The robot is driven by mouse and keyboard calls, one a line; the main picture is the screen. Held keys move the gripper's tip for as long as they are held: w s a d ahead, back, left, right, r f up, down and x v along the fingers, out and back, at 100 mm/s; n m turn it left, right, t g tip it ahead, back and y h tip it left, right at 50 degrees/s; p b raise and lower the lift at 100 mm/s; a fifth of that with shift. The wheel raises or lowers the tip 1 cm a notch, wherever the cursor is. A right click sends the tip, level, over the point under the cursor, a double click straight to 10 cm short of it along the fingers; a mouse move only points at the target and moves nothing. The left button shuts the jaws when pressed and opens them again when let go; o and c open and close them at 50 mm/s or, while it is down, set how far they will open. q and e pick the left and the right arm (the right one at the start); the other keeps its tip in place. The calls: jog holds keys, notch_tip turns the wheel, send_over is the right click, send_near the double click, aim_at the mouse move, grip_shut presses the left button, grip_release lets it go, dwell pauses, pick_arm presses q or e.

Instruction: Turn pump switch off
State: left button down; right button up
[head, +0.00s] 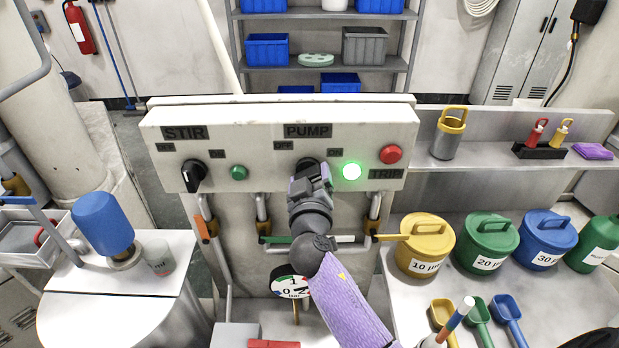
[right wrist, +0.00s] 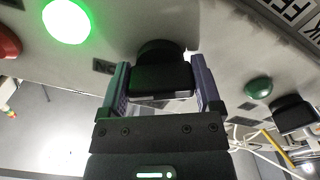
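The pump switch is a black knob under the PUMP label (head: 308,131) on the pale control panel (head: 235,135), between OFF and ON marks. In the head view my right gripper (head: 310,178) covers most of it. In the right wrist view the knob (right wrist: 160,78) sits between the two fingers of my right gripper (right wrist: 161,90). The fingers stand wide apart, one on each side; firm contact cannot be made out. The green lamp (head: 352,171) beside the knob is lit and also glows in the wrist view (right wrist: 67,20). My left gripper is out of view.
The STIR knob (head: 194,175) and an unlit green lamp (head: 239,172) are left on the panel. A red TRIP button (head: 392,154) is at the right. Pipes with an orange lever (head: 202,229) and a gauge (head: 293,282) are below. Coloured lidded pots (head: 425,245) stand right.

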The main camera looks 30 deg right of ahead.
jog(key=c, duration=0.7)
jog(key=shift+o, duration=0.2)
jog(key=shift+n, duration=0.4)
jog(key=n, duration=0.4)
jog(key=shift+d+r+n+p, duration=0.1)
jog(key=shift+n+p, duration=0.3)
jog(key=n+p, duration=0.1)
jog(key=n, duration=0.5)
jog(key=shift+n, duration=0.3)
jog(key=o, duration=1)
jog(key=shift+o, duration=0.2)
